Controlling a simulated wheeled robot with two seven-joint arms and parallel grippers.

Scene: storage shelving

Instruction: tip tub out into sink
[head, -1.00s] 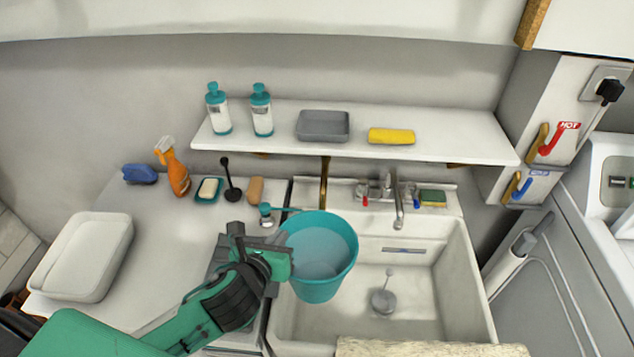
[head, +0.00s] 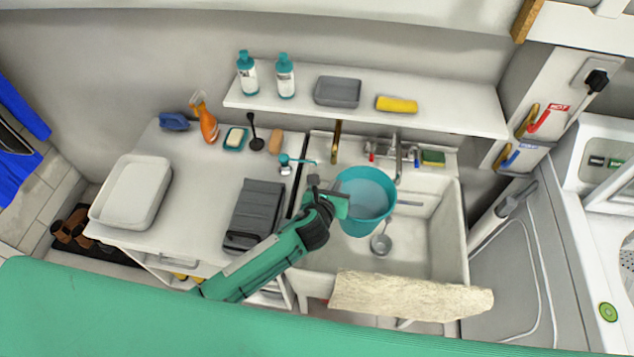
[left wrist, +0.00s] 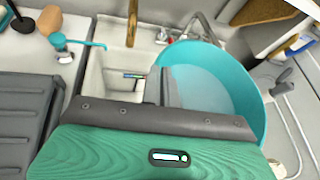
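A teal tub (head: 366,202) with pale bluish water in it hangs upright over the left part of the white sink (head: 440,255). My left gripper (head: 338,204) is at the tub's left side and appears shut on its wall. In the left wrist view the tub (left wrist: 243,85) is just beyond the gripper (left wrist: 165,90), whose fingertips are mostly hidden by the gripper body. The tub is level or nearly so. My right gripper is not in view.
A tap (head: 397,160) stands behind the sink and a grey strainer (head: 381,243) lies in it. A cream cloth (head: 405,297) hangs over the front rim. A shelf (head: 440,112) runs above. The left counter holds a white basin (head: 133,192), a dark ribbed board (head: 256,210) and a brush (head: 290,162).

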